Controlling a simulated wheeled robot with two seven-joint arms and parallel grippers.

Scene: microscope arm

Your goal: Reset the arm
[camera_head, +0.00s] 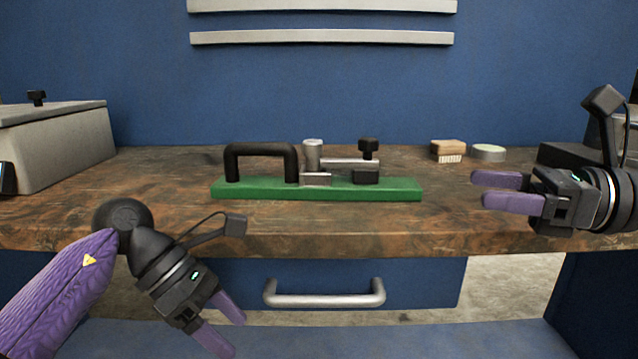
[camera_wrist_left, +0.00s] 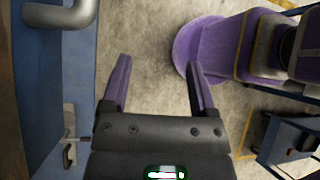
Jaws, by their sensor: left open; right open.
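The microscope arm fixture stands on the bench in the head view. It has a green base plate (camera_head: 390,193), a black handle (camera_head: 261,149) at its left end, a silver post (camera_head: 312,155) in the middle, and a grey arm (camera_head: 345,163) reaching right from the post to a black knob (camera_head: 368,145). A black block (camera_head: 366,177) sits below the knob. My left gripper (camera_head: 226,325) is open and empty, below and in front of the bench edge; its fingers also show in the left wrist view (camera_wrist_left: 158,90). My right gripper (camera_head: 505,190) is open and empty, right of the green plate.
A grey box (camera_head: 55,150) with a black knob stands at the left. A drawer handle (camera_head: 325,295) sticks out below the bench edge, right of my left gripper. The front bench strip is clear.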

